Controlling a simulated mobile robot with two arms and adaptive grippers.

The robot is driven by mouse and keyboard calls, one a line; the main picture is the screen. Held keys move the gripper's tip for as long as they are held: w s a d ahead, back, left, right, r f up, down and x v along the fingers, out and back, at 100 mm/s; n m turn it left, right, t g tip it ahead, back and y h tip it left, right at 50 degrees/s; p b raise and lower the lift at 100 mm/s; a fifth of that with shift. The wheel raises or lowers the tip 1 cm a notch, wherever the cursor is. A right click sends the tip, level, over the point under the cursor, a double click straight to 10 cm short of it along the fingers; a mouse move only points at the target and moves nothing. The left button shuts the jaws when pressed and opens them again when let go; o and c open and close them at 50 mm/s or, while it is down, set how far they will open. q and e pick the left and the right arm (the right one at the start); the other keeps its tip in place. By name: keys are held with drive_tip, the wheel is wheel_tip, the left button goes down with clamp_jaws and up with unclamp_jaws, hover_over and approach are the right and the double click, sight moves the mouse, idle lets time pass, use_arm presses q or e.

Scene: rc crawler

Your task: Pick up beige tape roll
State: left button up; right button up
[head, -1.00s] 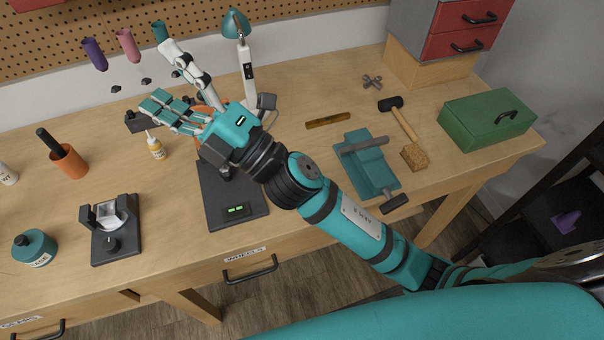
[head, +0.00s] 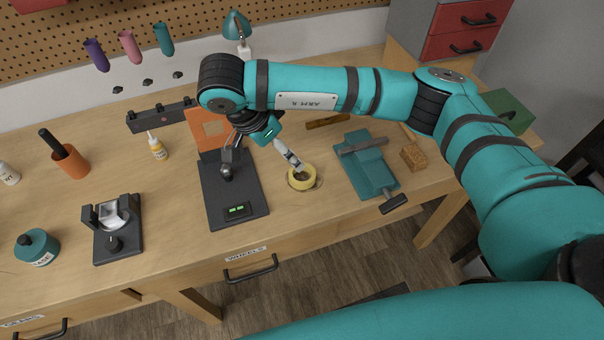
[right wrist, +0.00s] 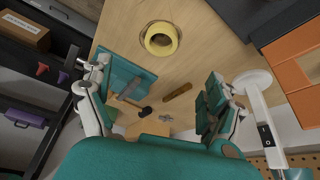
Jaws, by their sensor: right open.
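The beige tape roll (head: 302,186) lies flat on the workbench, right of the dark stand, and looks pale yellow. In the right wrist view the tape roll (right wrist: 174,41) is near the top middle, beyond my spread fingers. Whether a finger touches the roll cannot be told. My left gripper is not in view.
The dark stand (head: 220,197) is left of the roll. The teal vise-like tool (head: 368,172) is to its right, with the wooden mallet block (head: 413,159) beyond. An orange panel (head: 203,128) stands behind. Bare bench lies around the roll.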

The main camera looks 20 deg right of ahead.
drive_tip(key=p, duration=0.1)
approach(306, 175)
drive_tip(key=shift+d+f, duration=0.2)
drive_tip(key=shift+f, duration=0.4)
drive_tip(key=shift+d+f+p, duration=0.1)
drive_tip(key=shift+f+p, duration=0.15)
drive_tip(key=shift+p, duration=0.15)
drive_tip(key=p+x, duration=0.2)
drive_tip(key=x, duration=0.1)
drive_tip(key=shift+w+d+f, duration=0.1)
drive_tip(key=shift+d+f, duration=0.05)
drive_tip(key=shift+f, duration=0.15)
drive_tip(key=shift+w+d+f, duration=0.1)
drive_tip(key=shift+d+f, duration=0.05)
drive_tip(key=shift+f, duration=0.4)
drive_tip(key=c, duration=1.2)
drive_tip(key=shift+r, duration=0.15)
